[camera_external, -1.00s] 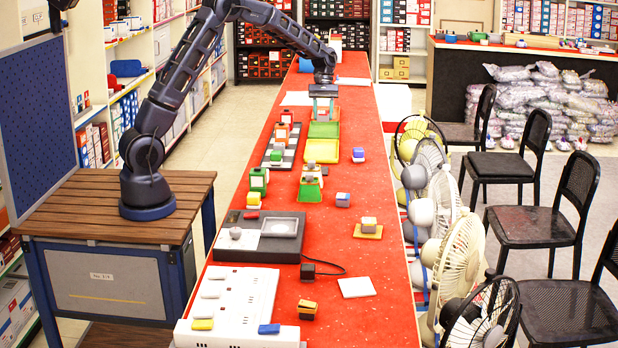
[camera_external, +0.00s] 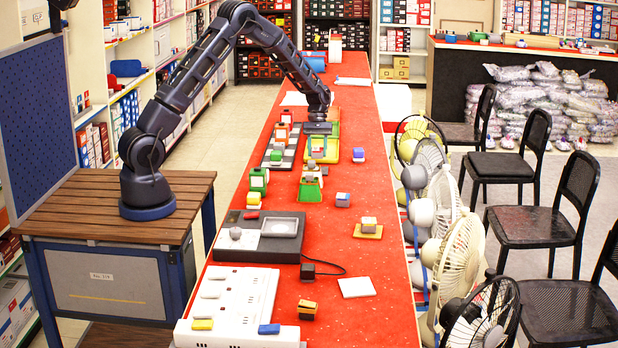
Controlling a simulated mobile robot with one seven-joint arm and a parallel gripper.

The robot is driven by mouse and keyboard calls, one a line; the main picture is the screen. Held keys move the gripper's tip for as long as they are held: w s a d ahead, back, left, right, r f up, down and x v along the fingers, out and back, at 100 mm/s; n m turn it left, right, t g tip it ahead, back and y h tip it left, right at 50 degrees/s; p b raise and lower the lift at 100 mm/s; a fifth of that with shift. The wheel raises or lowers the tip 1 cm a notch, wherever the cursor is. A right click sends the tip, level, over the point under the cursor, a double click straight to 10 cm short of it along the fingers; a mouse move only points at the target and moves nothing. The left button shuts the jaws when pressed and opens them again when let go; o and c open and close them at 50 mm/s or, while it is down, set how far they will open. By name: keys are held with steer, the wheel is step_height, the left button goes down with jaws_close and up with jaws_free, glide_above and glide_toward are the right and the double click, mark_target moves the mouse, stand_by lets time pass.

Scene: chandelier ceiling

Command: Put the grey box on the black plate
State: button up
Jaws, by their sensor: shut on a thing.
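My gripper (camera_external: 318,154) points down over the yellow tray (camera_external: 332,160) in the middle of the long red table. Its fingers are close around a small thing that is too small and blurred to identify. I cannot tell whether it touches the tray. A flat black plate (camera_external: 233,252) lies nearer the camera, at the table's left edge; a pale panel, a grey square dish (camera_external: 280,228) and a small grey piece (camera_external: 235,233) sit on it. A block with a grey top (camera_external: 312,168) stands just in front of the gripper. No separate grey box is clear.
A green tray (camera_external: 333,131) lies behind the yellow one. A black-and-white board (camera_external: 271,164) with blocks stands left of the gripper. A green block (camera_external: 259,180) and several small blocks stand forward of it. Fans (camera_external: 462,250) line the right edge.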

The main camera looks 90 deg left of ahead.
steer(key=shift+f, duration=2.45)
steer(key=o, duration=1)
steer(key=shift+f, duration=0.15)
